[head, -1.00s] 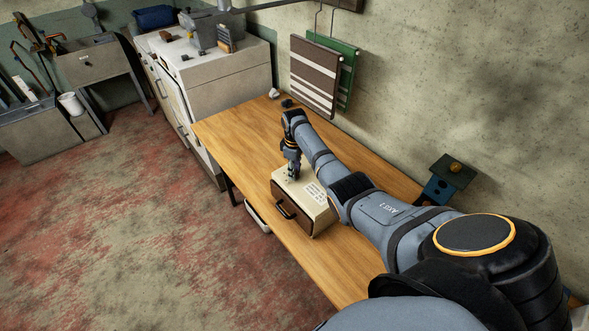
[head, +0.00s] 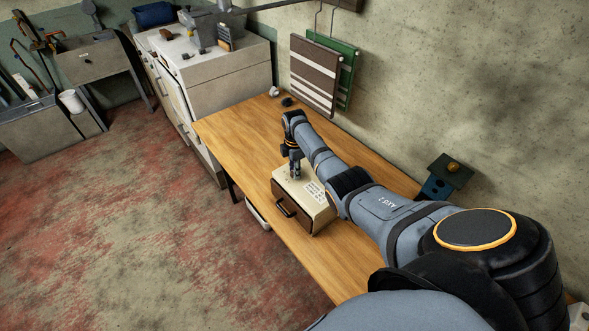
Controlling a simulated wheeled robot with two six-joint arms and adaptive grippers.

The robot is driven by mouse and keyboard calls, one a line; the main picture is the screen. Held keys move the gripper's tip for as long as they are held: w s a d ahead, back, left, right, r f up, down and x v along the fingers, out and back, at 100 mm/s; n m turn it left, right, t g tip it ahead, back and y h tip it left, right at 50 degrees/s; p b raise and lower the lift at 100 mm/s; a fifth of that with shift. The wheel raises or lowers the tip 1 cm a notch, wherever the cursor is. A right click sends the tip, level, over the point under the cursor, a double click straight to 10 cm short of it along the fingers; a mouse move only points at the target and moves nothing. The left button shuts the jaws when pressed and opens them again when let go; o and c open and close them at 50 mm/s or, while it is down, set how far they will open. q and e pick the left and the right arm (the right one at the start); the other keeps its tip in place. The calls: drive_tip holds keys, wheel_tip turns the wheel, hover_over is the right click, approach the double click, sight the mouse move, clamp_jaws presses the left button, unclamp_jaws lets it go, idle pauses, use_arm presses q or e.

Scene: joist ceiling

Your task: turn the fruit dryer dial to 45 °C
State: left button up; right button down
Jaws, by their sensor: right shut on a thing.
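The fruit dryer (head: 322,215) is a cream box with a dark brown front drawer and a handle, standing on the wooden table. Printed markings show on its top. My right gripper (head: 295,173) points down at the far left part of the dryer's top, its fingers shut on what appears to be the dial. The dial itself is hidden by the fingers, and its setting cannot be read at this size. My left gripper is not in view.
The wooden table (head: 239,128) is clear to the left of the dryer. A small dark birdhouse-like box (head: 445,178) is at the right. A pale cabinet (head: 232,73) stands beyond the table.

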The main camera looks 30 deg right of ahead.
drive_tip(key=shift+w+d+r+n, duration=0.1)
drive_tip(key=shift+w+r+n, duration=0.1)
drive_tip(key=shift+n, duration=0.1)
idle(0.4)
drive_tip(key=c, duration=1.2)
unclamp_jaws()
drive_tip(key=shift+o, duration=1.1)
drive_tip(key=shift+s, duration=0.15)
drive_tip(key=shift+f, duration=0.1)
wheel_tip(320, 180, up, 12)
